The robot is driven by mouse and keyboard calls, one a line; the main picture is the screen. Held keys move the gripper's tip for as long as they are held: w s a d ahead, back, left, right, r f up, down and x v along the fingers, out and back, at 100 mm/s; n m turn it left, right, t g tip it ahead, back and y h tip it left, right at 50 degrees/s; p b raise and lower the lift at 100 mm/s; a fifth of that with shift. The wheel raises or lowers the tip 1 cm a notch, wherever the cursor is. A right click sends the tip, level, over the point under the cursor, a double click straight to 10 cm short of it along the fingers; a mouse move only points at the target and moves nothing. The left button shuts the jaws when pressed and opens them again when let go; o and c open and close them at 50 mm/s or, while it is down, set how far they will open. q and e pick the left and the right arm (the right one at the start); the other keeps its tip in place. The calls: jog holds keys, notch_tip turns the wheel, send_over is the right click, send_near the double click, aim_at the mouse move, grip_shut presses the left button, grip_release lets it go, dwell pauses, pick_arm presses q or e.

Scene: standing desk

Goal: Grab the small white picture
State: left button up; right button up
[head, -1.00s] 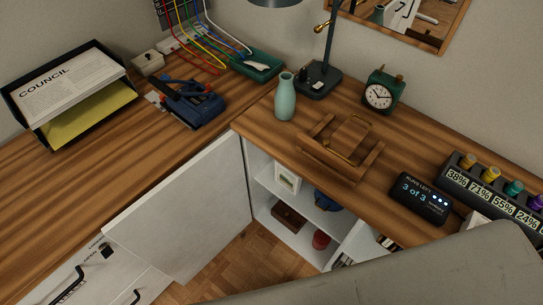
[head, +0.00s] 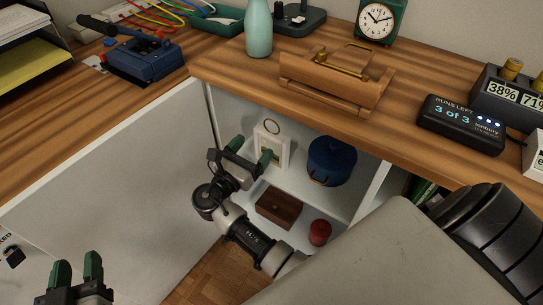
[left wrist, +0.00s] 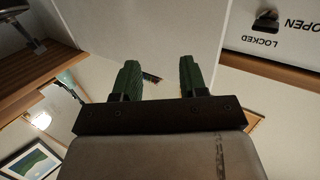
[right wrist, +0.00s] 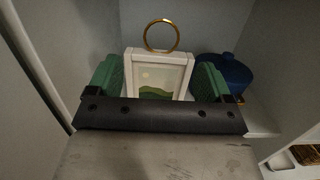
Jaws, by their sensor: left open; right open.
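The small white picture (head: 274,140) stands upright on the upper shelf inside the open cabinet, a gold ring at its top. In the right wrist view the picture (right wrist: 157,72) shows a green hill under a pale sky. My right gripper (head: 251,150) is open in front of the picture, its green fingers on either side of the frame in the right wrist view; I cannot tell if the fingertips reach past its edges. My left gripper (head: 76,271) is open and empty at the lower left, away from the picture, near the white cabinet door.
A blue pot (head: 331,160) sits right of the picture on the same shelf. A brown box (head: 278,207) and a red can (head: 320,232) are below. The desk edge overhangs the shelf. The white door (head: 130,205) stands open at left.

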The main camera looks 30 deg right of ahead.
aim_at(267, 132)
jog(key=x, duration=0.5)
jog(key=shift+d+r+b, duration=0.1)
jog(key=shift+d+b, duration=0.05)
jog(key=shift+b, duration=0.2)
jog(key=shift+w+d+r+b, duration=0.1)
jog(key=shift+w+d+b, duration=0.2)
jog(key=shift+d, duration=0.25)
pick_arm(q)
notch_tip(267, 132, up, 8)
jog(key=s+d+t+h+b, duration=0.1)
jog(key=t+h, duration=0.1)
jog(key=t, duration=0.4)
jog(key=shift+s+f+t, duration=0.15)
jog(key=shift+s+t, duration=0.15)
jog(key=shift+t, duration=0.1)
pick_arm(e)
jog(key=x, duration=0.4)
jog(key=shift+s+r, duration=0.1)
jog(key=shift+c, duration=0.3)
jog(key=c, duration=1.2)
jog(key=shift+c, duration=0.5)
pick_arm(q)
jog(key=shift+w, duration=0.1)
